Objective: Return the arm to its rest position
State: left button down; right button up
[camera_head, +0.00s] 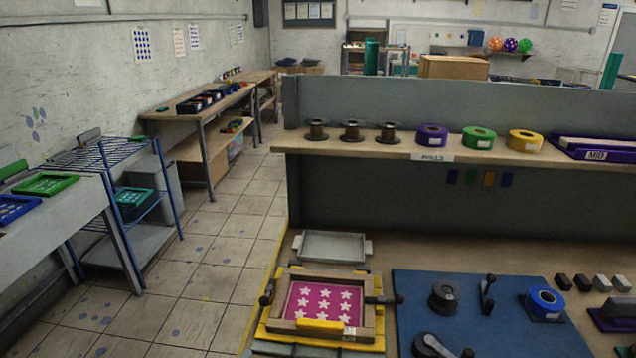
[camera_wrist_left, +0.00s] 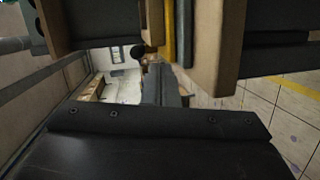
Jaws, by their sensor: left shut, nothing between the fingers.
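My left gripper (camera_wrist_left: 160,122) shows only in the left wrist view, as a large dark block with small screws across the bottom. It is shut and empty. No arm or gripper of mine can be made out clearly in the head view, and my right gripper is in neither view. In the head view, a wooden printing frame (camera_head: 372,318) with a pink panel of white stars (camera_head: 318,302) lies at the bottom centre, with a yellow bar (camera_head: 320,325) at its front.
A blue mat (camera_head: 470,312) carries dark knobs, levers and a blue roll (camera_head: 545,303). A shelf (camera_head: 350,148) behind holds several spools and tape rolls. A blue wire rack (camera_head: 160,190) stands left; tiled floor (camera_head: 220,250) is open between. The wrist view is tilted, with wooden edges (camera_wrist_left: 213,50) close by.

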pick_arm(q)
jog(key=s+a+f+m+g+y, duration=0.1)
jog(key=s+a+m+g+y, duration=0.2)
jog(key=s+a+m+g, duration=0.75)
jog(key=s+a+f+m+g+y, duration=0.1)
jog(key=s+a+m+y, duration=0.2)
jog(key=s, duration=1.4)
notch_tip(320, 180, down, 25)
jog(key=a+g, duration=0.1)
jog(key=a, duration=0.1)
jog(key=s+d+f+g+b, duration=0.1)
jog(key=s+f, duration=1.4)
jog(key=f, duration=0.2)
jog(key=shift+d+f+n, duration=0.25)
jog(key=shift+d+n, duration=0.15)
jog(key=shift+n, duration=0.05)
